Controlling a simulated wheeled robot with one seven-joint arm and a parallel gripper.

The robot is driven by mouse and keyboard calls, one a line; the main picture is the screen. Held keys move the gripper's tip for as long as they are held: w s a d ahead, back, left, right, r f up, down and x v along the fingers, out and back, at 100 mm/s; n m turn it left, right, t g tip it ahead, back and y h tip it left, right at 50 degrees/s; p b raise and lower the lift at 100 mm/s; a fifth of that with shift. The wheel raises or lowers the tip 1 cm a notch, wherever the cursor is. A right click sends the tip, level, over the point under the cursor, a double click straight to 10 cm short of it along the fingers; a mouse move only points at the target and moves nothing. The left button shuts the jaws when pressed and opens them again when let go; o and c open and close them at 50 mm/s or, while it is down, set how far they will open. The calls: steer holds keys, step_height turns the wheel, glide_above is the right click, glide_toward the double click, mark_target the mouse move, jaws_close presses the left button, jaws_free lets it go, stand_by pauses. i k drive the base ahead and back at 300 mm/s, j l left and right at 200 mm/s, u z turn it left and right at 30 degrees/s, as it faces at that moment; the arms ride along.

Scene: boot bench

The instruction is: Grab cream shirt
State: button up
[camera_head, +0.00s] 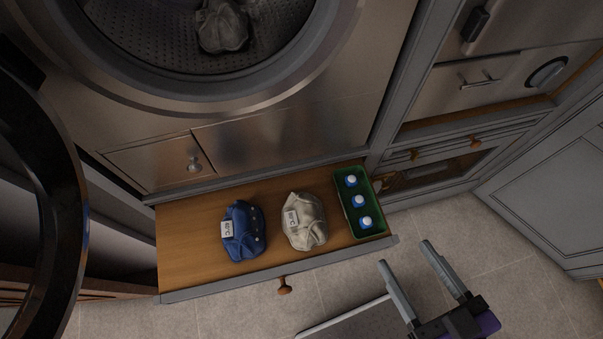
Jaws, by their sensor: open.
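A cream, crumpled cloth bundle with a white tag (304,220), which looks like the cream shirt, lies in the open wooden drawer below the washing machine. A blue bundle with a white tag (243,230) lies to its left, apart from it. My gripper (406,254) is in front of the drawer, to the right and nearer than the cream bundle. Its two fingers are spread apart with nothing between them.
A green tray (378,233) with blue, white-capped bottles stands at the drawer's right end. The washer drum (165,45) above holds a grey cloth (222,27). The round door (62,200) hangs open at left. The drawer's front rim (215,286) carries a knob (285,290).

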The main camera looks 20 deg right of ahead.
mark_target(304, 221)
steer(key=k+u, duration=0.25)
steer(key=k, duration=0.15)
steer(key=k+j+z, duration=0.15)
steer(key=j, duration=0.2)
steer(key=k+j+z, duration=0.15)
steer(key=j, duration=0.25)
steer(key=k+j+z, duration=0.2)
steer(key=i+j, duration=0.05)
steer(key=j, duration=0.1)
